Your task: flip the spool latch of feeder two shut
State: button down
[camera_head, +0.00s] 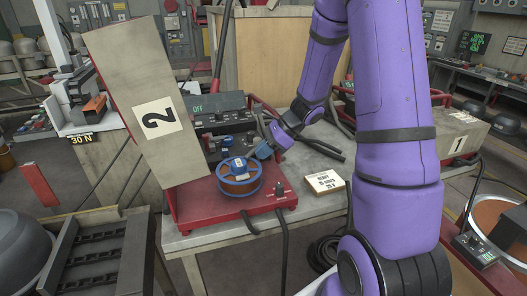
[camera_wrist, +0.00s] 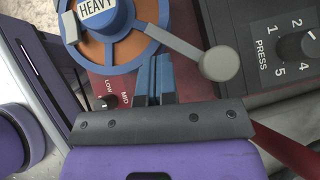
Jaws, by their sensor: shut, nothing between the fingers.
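Feeder two is a red-based machine (camera_head: 235,205) with its grey cover marked 2 (camera_head: 150,105) standing raised and tilted. On its base sits a blue spool (camera_head: 238,176) with copper-coloured winding. In the wrist view the spool (camera_wrist: 149,12) has a hub labelled HEAVY. A grey lever with a round knob (camera_wrist: 220,63), apparently the spool latch, reaches from the spool rim to the right. My gripper (camera_wrist: 155,62) is shut and empty, its blue fingertips by the spool rim, left of the knob. Contact cannot be told. In the head view my gripper (camera_head: 264,150) is right of the spool.
A PRESS dial (camera_wrist: 310,45) is right of the knob, and a LOW/MID dial (camera_wrist: 110,101) is left of my fingers. A small lettered block (camera_head: 325,184) lies on the grey table (camera_head: 250,228). Feeder one's cover (camera_head: 458,136) is at the right.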

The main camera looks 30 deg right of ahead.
jog(key=shift+d, duration=0.2)
jog(key=shift+w+d, duration=0.3)
jog(key=shift+d, duration=0.25)
